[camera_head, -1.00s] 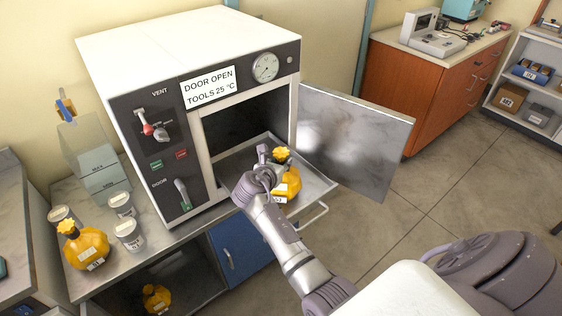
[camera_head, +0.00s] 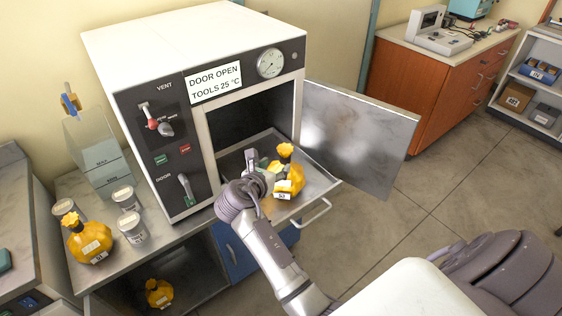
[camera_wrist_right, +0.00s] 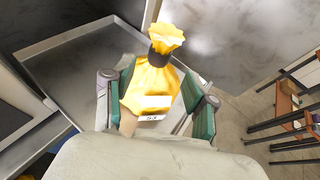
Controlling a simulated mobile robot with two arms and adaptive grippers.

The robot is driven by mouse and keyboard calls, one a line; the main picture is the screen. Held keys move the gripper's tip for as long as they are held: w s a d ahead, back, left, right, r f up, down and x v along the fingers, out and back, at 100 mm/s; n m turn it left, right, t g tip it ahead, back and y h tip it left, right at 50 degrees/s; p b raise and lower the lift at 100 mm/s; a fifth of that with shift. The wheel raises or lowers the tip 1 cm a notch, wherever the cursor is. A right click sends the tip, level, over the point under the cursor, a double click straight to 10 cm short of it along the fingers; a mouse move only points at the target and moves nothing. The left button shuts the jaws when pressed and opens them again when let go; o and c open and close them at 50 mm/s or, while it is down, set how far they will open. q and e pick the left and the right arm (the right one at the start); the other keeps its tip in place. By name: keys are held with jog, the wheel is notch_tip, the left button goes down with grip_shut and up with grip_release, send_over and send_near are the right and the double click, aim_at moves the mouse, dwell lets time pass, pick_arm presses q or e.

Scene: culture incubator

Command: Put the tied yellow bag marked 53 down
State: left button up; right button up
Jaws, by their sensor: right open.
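The tied yellow bag (camera_head: 289,184) stands on the pulled-out metal tray (camera_head: 316,189) in front of the incubator's opening. Its dark tie and ruffled top point up, and a white label faces the front. In the right wrist view the bag (camera_wrist_right: 152,85) sits between the two green-padded fingers, its label small and partly legible as 53. My right gripper (camera_head: 266,168) is open at the bag's left side in the head view. Slim gaps seem to show beside the bag, but contact is hard to tell.
The incubator door (camera_head: 358,137) hangs open to the right of the tray. Another yellow bag (camera_head: 90,240) and several lidded jars (camera_head: 132,229) stand on the bench at left. A third yellow bag (camera_head: 158,293) sits on the lower shelf.

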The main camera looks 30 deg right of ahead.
jog(key=shift+v, duration=1.75)
jog(key=a+f+m+t+y, duration=0.4)
jog(key=a+f+m+y, duration=0.4)
jog(key=f+m, duration=0.15)
jog(key=s+a+f+m+g+y, duration=0.1)
jog(key=s+f, duration=0.3)
jog(key=f, duration=0.5)
jog(key=s+a+f+m+g+y, duration=0.15)
jog(key=s+f, duration=0.25)
jog(key=f, duration=0.5)
jog(key=s+f+m+g, duration=0.3)
jog(key=s+f, duration=0.8)
jog(key=f, duration=0.2)
jog(key=s+d+f+m+g, duration=0.1)
jog(key=s+f, duration=0.3)
jog(key=s, duration=0.5)
jog(key=s+d+f+m+g, duration=0.2)
jog(key=s+f+m, duration=0.2)
jog(key=s, duration=0.5)
jog(key=s+d+f+m+g, duration=0.2)
jog(key=s+f, duration=0.2)
jog(key=s, duration=0.5)
jog(key=shift+s+d+m, duration=0.3)
jog(key=shift+s, duration=0.05)
jog(key=shift+y, duration=0.25)
jog(key=shift+c, duration=0.2)
